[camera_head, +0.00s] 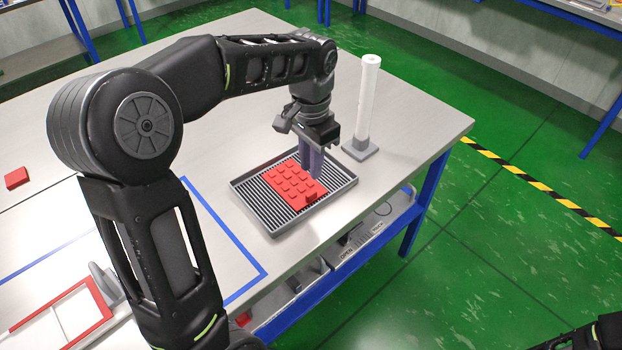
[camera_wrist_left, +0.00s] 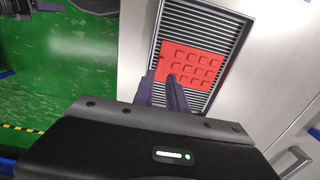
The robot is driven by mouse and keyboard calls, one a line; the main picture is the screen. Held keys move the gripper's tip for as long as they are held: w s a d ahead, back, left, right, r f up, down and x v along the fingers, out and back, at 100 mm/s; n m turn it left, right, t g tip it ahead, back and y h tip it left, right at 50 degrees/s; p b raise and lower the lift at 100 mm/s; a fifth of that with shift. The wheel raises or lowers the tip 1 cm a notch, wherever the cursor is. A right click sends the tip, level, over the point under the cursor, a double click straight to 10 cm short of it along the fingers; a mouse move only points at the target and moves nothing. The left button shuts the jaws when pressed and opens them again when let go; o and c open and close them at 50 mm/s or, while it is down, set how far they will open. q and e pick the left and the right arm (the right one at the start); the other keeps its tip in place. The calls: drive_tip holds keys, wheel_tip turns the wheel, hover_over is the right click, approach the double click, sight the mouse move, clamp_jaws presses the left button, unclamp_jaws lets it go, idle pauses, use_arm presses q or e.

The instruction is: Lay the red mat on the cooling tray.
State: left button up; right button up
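The red mat (camera_head: 290,180), with rows of raised square bumps, lies on the slatted bed of the grey cooling tray (camera_head: 345,187). A small red block-like tab (camera_head: 311,197) stands up at its near right edge. The mat also shows in the left wrist view (camera_wrist_left: 195,66), inside the tray rim. My left gripper (camera_head: 313,174) points down just over the mat's right side, close to the tab. Its two fingers (camera_wrist_left: 163,78) are apart, with a narrow gap and nothing visible held between them. My right gripper is out of view.
A white upright cylinder on a grey base (camera_head: 366,105) stands just behind and right of the tray. A red block (camera_head: 17,178) and a red-edged frame (camera_head: 62,315) lie at the left. Blue tape (camera_head: 225,228) marks the table. The table's right edge is near the tray.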

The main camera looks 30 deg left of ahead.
use_arm(q)
drive_tip(key=shift+r, duration=1.65)
drive_tip(key=shift+f, duration=0.1)
